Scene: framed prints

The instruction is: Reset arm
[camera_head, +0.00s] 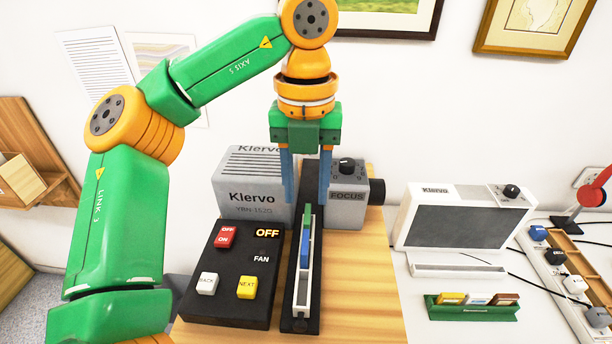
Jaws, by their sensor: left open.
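My left gripper (305,185) hangs from the green and orange arm that comes in from the left. Its two blue fingers point down and are apart, with nothing seen between them. It is in front of the grey Klervo projector (242,195) and above the far part of a narrow slide tray (302,290). The tray holds a green slide and a blue slide (307,262) in a row; its near part looks empty. A black control panel (225,315) with red, white and yellow buttons lies to the left of the tray. My right gripper is not in view.
A white Klervo viewer (460,220) stands on the white table at right. In front of it is a green rack (471,309) with several slides. Framed prints (532,25) hang on the wall.

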